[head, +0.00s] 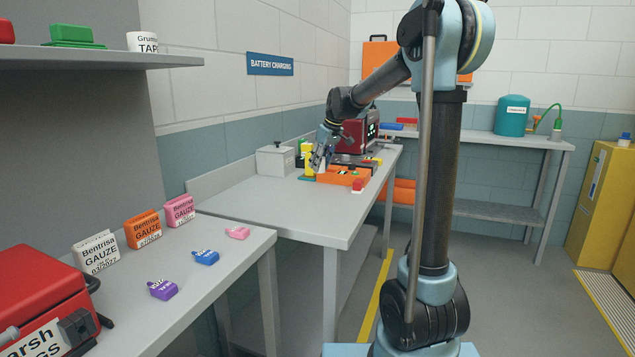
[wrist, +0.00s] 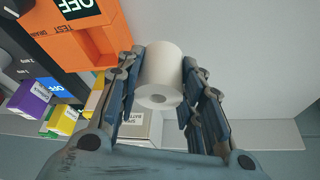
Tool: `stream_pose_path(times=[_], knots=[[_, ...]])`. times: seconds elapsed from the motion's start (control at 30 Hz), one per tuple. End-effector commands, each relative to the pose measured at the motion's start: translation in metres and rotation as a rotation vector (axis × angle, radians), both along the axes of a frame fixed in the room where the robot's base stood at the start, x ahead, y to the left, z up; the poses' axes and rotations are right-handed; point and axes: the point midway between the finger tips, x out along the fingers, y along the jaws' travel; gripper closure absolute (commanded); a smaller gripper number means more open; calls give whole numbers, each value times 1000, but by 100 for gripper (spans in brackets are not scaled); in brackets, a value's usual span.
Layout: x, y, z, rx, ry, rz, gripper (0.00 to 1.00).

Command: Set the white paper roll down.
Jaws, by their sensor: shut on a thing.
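The white paper roll (wrist: 160,75) is between the fingers of my gripper (wrist: 162,60) in the wrist view, with one end and its core hole facing the camera. My gripper is shut on its sides. In the head view my gripper (head: 322,158) is low over the far grey bench (head: 310,215), beside an orange unit (head: 343,176). The roll is small and mostly hidden by the fingers there. I cannot tell whether it touches the bench top.
The orange unit (wrist: 85,40) is close left of the roll in the wrist view, with purple and yellow blocks below it. A light grey box (head: 275,161) and a red machine (head: 359,132) stand on the bench. Its near part is clear.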

Motion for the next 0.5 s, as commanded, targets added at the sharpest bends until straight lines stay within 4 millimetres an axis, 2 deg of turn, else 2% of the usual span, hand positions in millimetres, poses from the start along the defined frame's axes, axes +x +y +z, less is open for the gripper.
stream_pose_path(times=[0.1,0.37,0.5], knots=[[0,-2,-15,0,0,-3,89],[1,-5,-33,0,0,-5,89],[1,-5,-52,0,0,-5,89]])
